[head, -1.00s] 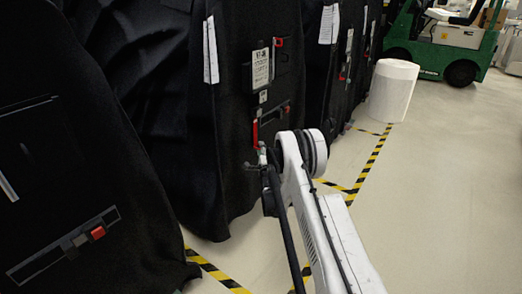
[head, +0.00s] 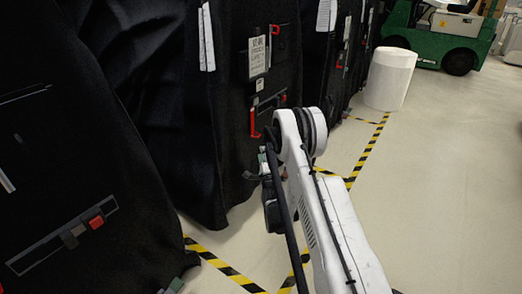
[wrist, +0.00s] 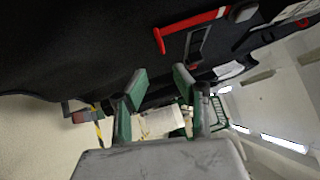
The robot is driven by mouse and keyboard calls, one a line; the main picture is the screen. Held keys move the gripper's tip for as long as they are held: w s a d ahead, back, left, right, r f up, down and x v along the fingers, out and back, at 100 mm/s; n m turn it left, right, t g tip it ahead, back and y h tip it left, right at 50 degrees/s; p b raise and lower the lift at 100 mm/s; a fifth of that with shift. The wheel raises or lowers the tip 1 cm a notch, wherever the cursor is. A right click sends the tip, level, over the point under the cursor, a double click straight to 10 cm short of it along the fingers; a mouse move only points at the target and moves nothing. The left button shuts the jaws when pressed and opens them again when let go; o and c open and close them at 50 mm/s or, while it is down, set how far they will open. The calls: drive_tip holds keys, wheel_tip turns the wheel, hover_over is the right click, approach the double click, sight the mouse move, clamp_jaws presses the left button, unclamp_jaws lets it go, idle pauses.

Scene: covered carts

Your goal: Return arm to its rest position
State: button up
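My white arm reaches forward in the head view. My gripper (head: 264,162) is beside the arm's elbow, near the black covered cart (head: 235,165), and is partly hidden by my arm links. In the wrist view, its two green-padded fingertips (wrist: 160,87) stand apart with nothing between them. The gripper is open and empty. A red handle (wrist: 190,25) on a black cover shows above the fingers in that view, apart from them. A red handle (head: 252,124) on the cart also shows in the head view, up and left of the gripper.
Another black covered cart (head: 90,160) with a red-tipped latch (head: 96,222) stands close on the left. Yellow-black tape (head: 222,268) marks the floor. A white cylinder (head: 390,80) and a green vehicle (head: 440,40) stand farther back. The floor at right (head: 450,190) is clear.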

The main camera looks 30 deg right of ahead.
drive_tip(key=shift+s, duration=0.25)
idle(0.3)
